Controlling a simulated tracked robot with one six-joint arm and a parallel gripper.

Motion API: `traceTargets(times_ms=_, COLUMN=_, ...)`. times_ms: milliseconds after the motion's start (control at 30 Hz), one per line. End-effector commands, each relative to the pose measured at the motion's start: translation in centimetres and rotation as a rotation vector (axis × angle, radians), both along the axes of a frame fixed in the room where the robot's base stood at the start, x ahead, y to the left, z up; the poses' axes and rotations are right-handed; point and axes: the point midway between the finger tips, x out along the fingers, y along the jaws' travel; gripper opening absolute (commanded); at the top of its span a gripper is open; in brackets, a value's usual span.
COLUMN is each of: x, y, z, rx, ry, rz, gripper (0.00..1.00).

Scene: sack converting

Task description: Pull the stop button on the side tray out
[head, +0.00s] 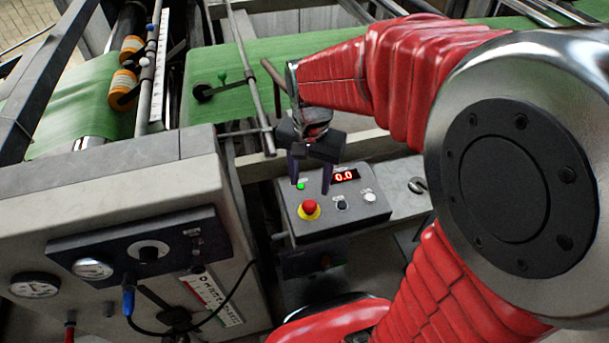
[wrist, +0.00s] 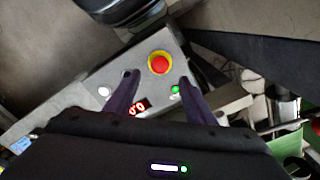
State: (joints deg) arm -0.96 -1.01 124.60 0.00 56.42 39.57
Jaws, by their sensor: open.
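The stop button (head: 309,207) is a red mushroom knob on a yellow base, on a grey control box (head: 342,226) with a red display showing 0.0. In the wrist view the red knob (wrist: 159,62) shows just beyond and between the tips of my open fingers. My gripper (head: 311,188) is open and points down over the box, with dark purple fingers. It holds nothing. In the wrist view my gripper (wrist: 155,78) spans the box, one finger near the green light and the other near a black knob. I cannot tell the exact gap between fingertips and button.
A green lit button (head: 301,186), a black knob (head: 341,204) and a white button (head: 369,197) share the box. A grey cabinet with gauges (head: 92,269) stands at left. Metal bars and green sheeting (head: 232,75) lie behind.

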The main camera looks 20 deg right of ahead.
Motion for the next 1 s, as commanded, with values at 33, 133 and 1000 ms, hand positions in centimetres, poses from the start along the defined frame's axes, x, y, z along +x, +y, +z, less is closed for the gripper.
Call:
traceTargets(times_ms=33, x=-0.1, y=0.0, z=-0.9, rx=0.0, ry=0.004, rz=0.0, gripper=0.49)
traceTargets(times_ms=133, x=-0.1, y=0.0, z=-2.4, rx=0.0, ry=0.004, rz=0.001, gripper=0.49)
traceTargets(times_ms=1000, x=0.0, y=0.1, z=-7.9, rx=0.0, ry=0.0, rz=0.002, gripper=0.42)
